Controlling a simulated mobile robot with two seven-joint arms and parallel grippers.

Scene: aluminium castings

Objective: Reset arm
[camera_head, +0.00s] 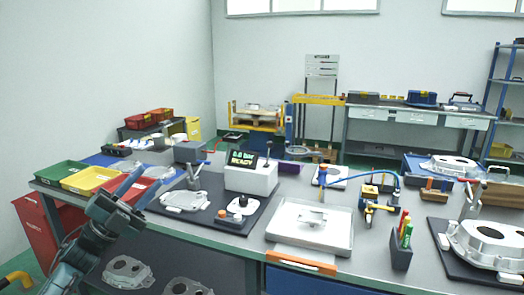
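My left arm comes in at the lower left, in front of the bench (225,262). Its gripper (140,183) points up and to the right, in front of the red tray (158,172). The two fingers look spread apart, with nothing visible between them. Whether it touches the tray cannot be told from this view. My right arm and gripper are not in view.
Green (60,171) and yellow (88,179) trays stand by the gripper. A silver tray (333,241) is central; a large casting (487,243) is at right. Castings lie under the bench.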

